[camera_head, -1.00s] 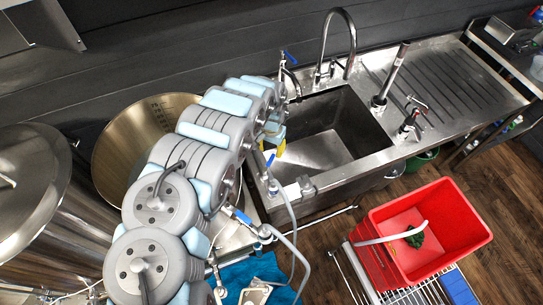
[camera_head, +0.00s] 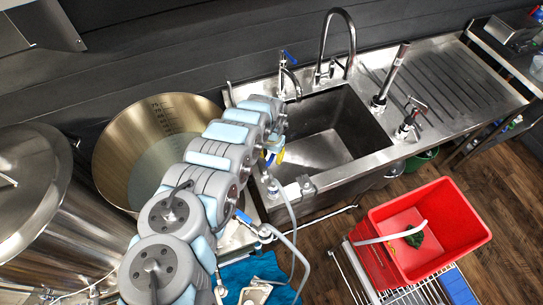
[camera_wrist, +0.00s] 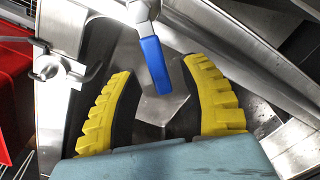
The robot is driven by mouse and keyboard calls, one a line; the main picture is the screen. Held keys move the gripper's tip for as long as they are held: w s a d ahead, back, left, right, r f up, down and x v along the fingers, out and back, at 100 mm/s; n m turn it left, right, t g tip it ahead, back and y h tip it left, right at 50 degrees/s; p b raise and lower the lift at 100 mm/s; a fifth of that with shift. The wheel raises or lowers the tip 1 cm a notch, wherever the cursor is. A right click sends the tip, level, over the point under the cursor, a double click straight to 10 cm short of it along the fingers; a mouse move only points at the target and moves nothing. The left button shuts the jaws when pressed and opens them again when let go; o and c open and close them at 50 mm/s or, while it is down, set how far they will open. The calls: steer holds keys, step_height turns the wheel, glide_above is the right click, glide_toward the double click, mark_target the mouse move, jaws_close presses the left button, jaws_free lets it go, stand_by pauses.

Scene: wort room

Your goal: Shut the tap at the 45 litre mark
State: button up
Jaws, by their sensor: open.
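My gripper (camera_wrist: 161,105) is open, with its yellow ribbed fingers on either side of a blue tap lever (camera_wrist: 155,65) in the wrist view. The lever reaches into the gap between the fingers, nearer the right one, and appears apart from both. Its metal valve body (camera_wrist: 140,12) is at the top edge. In the head view the yellow fingers (camera_head: 278,157) are by the sink's left front corner, partly hidden by my arm. The big steel kettle (camera_head: 112,165) has a scale (camera_head: 162,112) with 75 and 70 at the top. Liquid (camera_head: 160,165) stands inside; its exact mark is unreadable.
The steel sink (camera_head: 330,150) is right of my gripper, with a curved faucet and a blue-levered tap (camera_head: 290,57) behind. Another blue-levered valve (camera_head: 243,216) and a hose (camera_head: 292,225) are below my arm. A red crate (camera_head: 430,230) stands at the right front.

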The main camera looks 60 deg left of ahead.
jaws_close()
steer(key=shift+w+f+b, duration=0.1)
steer(key=shift+f+b, duration=0.05)
steer(key=shift+b, duration=0.15)
